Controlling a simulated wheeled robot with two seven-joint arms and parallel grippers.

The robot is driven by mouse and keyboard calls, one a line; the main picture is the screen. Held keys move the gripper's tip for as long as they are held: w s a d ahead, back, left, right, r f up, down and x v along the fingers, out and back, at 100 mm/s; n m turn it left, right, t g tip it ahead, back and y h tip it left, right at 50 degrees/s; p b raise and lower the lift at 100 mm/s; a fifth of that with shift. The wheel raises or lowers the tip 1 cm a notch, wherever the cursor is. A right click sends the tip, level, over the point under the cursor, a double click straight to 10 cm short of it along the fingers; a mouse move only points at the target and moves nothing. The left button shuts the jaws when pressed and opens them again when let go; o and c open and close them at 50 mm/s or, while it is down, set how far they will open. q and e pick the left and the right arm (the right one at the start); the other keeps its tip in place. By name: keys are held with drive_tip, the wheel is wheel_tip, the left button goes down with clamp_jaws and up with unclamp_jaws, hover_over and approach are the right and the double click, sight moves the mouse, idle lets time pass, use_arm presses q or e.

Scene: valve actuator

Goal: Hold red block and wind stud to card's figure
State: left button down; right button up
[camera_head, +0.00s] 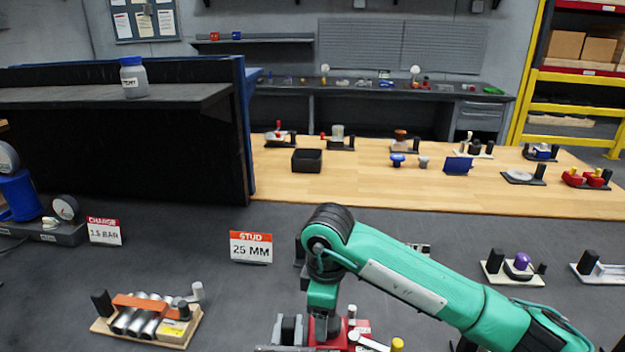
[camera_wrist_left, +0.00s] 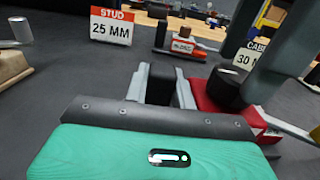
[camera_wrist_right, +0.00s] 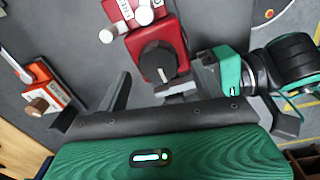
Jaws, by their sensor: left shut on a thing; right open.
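The red block (camera_head: 331,330) sits at the lower middle of the head view, partly behind my right arm. It carries a black round knob (camera_wrist_left: 228,88) with a pale mark, seen also in the right wrist view (camera_wrist_right: 158,62). My left gripper (camera_head: 288,328) is shut on a black post (camera_wrist_left: 160,86) at the block's left side. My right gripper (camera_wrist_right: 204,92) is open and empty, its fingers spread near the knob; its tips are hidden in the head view. The stud card (camera_head: 251,247) reads 25 MM. The stud itself I cannot make out clearly.
Behind the block stands an orange device with a brown knob (camera_wrist_left: 184,32). A cable card (camera_wrist_left: 250,56) is partly covered by my right gripper. A wooden base with metal cylinders (camera_head: 148,319) lies at the left. Bare grey bench (camera_head: 225,300) lies between it and the red block.

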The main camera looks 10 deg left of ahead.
use_arm(q)
drive_tip(key=shift+f, duration=0.35)
use_arm(e)
drive_tip(key=shift+a+n, duration=0.1)
drive_tip(key=shift+n, duration=0.3)
